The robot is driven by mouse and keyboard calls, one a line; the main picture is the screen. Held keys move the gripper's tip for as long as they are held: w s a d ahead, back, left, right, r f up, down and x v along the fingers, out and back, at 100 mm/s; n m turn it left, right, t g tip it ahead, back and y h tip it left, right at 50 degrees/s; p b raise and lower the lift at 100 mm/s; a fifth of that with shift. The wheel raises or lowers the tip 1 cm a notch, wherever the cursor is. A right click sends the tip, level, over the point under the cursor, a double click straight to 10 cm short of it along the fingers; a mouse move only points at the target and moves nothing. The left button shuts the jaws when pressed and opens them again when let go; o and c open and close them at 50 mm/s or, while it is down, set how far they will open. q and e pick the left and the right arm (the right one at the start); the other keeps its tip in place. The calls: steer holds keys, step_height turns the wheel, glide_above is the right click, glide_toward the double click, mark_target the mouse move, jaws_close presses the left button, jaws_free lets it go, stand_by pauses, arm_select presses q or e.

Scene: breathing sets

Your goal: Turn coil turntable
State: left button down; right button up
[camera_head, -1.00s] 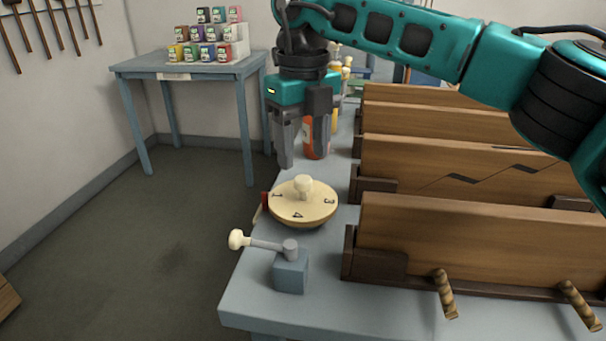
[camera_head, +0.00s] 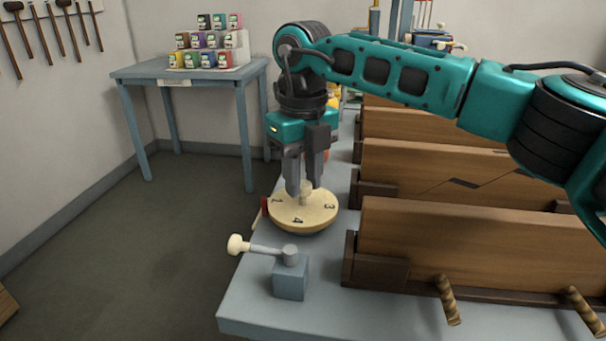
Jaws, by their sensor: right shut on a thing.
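The coil turntable (camera_head: 302,214) is a round cream disc with dark numerals, including 1, 3 and 4, near the left edge of the blue-grey bench. A small cream knob (camera_head: 305,198) stands at its centre. My right gripper (camera_head: 305,188) points straight down over the disc, with its grey fingers around the knob and shut on it. The fingers partly hide the knob and the far side of the disc. A small red part (camera_head: 264,206) sits at the disc's left rim. My left gripper is not in view.
A crank with a cream ball handle (camera_head: 238,244) on a blue block (camera_head: 291,277) stands in front of the disc. Wooden boards (camera_head: 470,248) in dark holders fill the bench to the right. A side table (camera_head: 190,74) with coloured boxes stands back left.

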jaws_close()
steer(key=shift+n, duration=0.3)
